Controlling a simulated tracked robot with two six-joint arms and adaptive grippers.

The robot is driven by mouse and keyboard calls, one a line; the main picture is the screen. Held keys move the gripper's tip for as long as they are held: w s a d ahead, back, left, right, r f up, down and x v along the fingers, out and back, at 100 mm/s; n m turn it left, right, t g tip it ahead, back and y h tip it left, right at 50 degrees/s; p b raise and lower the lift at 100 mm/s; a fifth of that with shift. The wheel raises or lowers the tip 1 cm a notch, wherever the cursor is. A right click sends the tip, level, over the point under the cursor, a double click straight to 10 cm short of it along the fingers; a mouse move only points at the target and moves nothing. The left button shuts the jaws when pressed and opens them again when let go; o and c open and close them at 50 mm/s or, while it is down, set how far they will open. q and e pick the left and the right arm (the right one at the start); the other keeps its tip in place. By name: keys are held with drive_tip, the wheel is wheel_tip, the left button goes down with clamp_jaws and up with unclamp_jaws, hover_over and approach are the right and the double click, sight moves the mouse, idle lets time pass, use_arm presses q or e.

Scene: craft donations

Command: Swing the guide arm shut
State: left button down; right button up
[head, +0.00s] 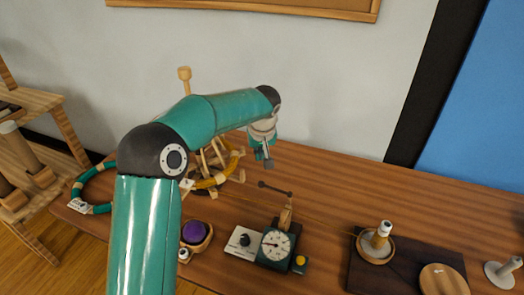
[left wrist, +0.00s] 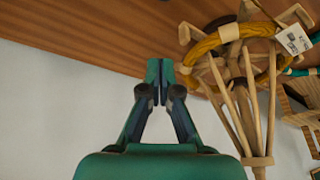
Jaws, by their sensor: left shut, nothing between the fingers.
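A dial device (head: 277,244) with a white round face stands near the front middle of the table. A thin dark rod (head: 275,188) with knobbed ends sits on a wooden post at its top; it looks like the guide arm, but I cannot tell for sure. It points up and left, away from the post. My left gripper (head: 267,161) is above the table, behind and apart from the rod. In the left wrist view my left gripper (left wrist: 158,82) has its fingers together with nothing between them. My right gripper is not in view.
A wooden swift (head: 217,160) with a yellow skein (head: 213,183) stands left of my gripper, partly behind my arm. A bowl with a purple ball (head: 194,232) is at front left. A dark board (head: 391,272) holds a spool (head: 381,235). The table's back right is clear.

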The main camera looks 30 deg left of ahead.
sight(275, 189)
use_arm(q)
wheel_tip(275, 189, down, 7)
drive_tip(key=s+d+p, duration=0.1)
drive_tip(key=shift+s+p, duration=0.2)
drive_tip(key=shift+p, duration=0.2)
drive_tip(key=shift+r, duration=0.15)
